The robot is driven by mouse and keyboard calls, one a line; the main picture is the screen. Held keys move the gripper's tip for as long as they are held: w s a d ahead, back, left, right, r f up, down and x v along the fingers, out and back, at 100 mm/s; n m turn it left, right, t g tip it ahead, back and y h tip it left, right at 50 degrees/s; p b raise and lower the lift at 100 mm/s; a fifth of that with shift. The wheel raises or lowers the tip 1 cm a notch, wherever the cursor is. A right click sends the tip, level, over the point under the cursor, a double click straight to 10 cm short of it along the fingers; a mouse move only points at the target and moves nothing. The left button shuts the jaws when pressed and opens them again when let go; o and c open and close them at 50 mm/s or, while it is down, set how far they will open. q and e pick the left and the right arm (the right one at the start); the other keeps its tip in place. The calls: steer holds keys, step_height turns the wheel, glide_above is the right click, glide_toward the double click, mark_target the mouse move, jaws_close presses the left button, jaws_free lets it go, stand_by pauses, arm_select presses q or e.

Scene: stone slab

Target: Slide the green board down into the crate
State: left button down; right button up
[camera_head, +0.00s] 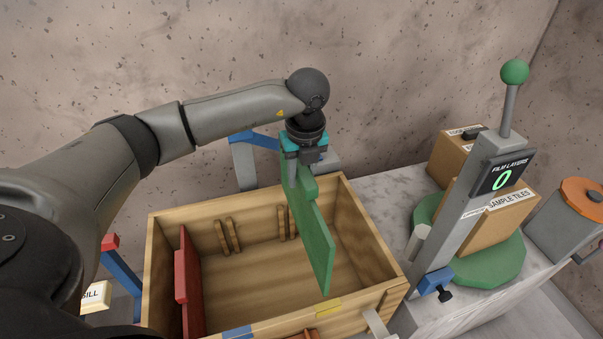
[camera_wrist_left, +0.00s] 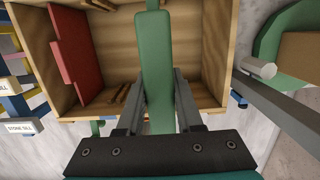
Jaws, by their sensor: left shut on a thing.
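The green board (camera_head: 312,230) hangs upright over the right half of the wooden crate (camera_head: 158,262). My left gripper (camera_head: 305,165) is shut on the board's top grip, and its fingers show on both sides of that grip (camera_wrist_left: 158,90) in the left wrist view. The board's lower edge seems to be within the crate's opening, but I cannot tell how deep. A red board (camera_head: 188,285) stands in the crate's left part; it also shows in the left wrist view (camera_wrist_left: 75,50). Paired wooden slats (camera_head: 228,235) line the back wall. My right gripper is not in view.
Right of the crate stand a grey post (camera_head: 455,230) with a display reading 0, cartons (camera_head: 495,215) on a green turntable (camera_head: 487,268), and a grey canister (camera_head: 565,225). A speckled wall is behind.

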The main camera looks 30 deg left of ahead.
mark_target(301, 199)
arm_select(q)
steer(key=shift+f+b, duration=0.75)
steer(key=shift+f, duration=0.5)
steer(key=shift+f+b, duration=1.8)
steer(key=shift+f, duration=0.55)
stand_by(0.6)
steer(key=shift+f+b, duration=0.9)
steer(key=shift+f, duration=0.8)
